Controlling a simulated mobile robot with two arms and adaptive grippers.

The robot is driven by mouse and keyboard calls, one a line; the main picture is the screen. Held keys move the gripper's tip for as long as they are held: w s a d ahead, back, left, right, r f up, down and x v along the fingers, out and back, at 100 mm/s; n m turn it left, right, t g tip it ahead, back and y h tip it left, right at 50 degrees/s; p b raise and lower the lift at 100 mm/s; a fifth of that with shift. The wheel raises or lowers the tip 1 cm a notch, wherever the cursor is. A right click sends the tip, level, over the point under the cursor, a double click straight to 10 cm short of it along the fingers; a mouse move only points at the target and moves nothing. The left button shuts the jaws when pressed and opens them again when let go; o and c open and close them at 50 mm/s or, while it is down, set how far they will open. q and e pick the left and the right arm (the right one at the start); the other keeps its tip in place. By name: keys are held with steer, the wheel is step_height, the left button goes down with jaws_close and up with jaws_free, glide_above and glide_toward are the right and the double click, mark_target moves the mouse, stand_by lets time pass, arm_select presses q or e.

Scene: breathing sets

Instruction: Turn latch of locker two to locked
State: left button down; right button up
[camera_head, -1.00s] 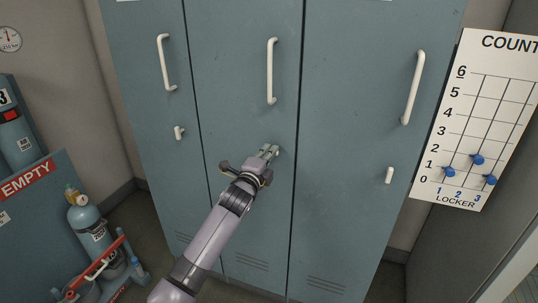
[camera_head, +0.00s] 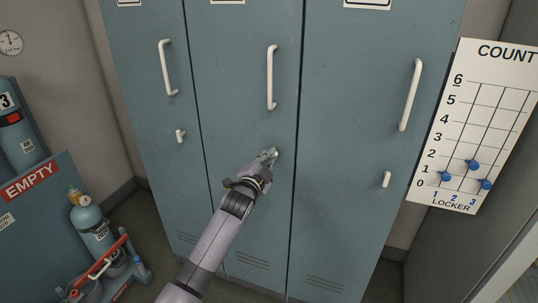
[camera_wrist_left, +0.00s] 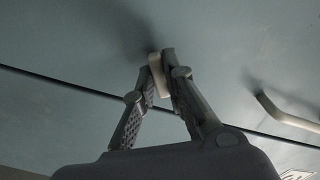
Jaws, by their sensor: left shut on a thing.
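Locker two (camera_head: 245,75) is the middle blue-grey locker door in the head view. My left gripper (camera_head: 269,156) is at its small latch, below the long white handle (camera_head: 271,78). In the left wrist view the two fingers of my left gripper (camera_wrist_left: 161,82) are shut on the pale latch (camera_wrist_left: 158,72), one finger on each side. In the head view the latch is mostly hidden by the fingers, so its angle is hard to tell there. My right gripper is not in view.
Locker one (camera_head: 150,75) and locker three (camera_head: 360,100) flank it, each with a handle and an upright white latch (camera_head: 180,136) (camera_head: 386,179). A count board (camera_head: 470,125) hangs at right. A rack marked EMPTY (camera_head: 30,182) with gas cylinders (camera_head: 90,222) stands at left.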

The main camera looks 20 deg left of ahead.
arm_select(q)
steer(key=n+p, duration=0.3)
steer(key=n, duration=0.8)
steer(key=shift+f+n, duration=0.1)
steer(key=shift+n, duration=0.2)
stand_by(0.4)
steer(key=c, duration=1.6)
jaws_free()
steer(key=shift+c, duration=0.2)
steer(key=shift+s, duration=0.1)
steer(key=s, duration=1.1)
steer(key=shift+s+a, duration=0.2)
steer(key=shift+s, duration=0.2)
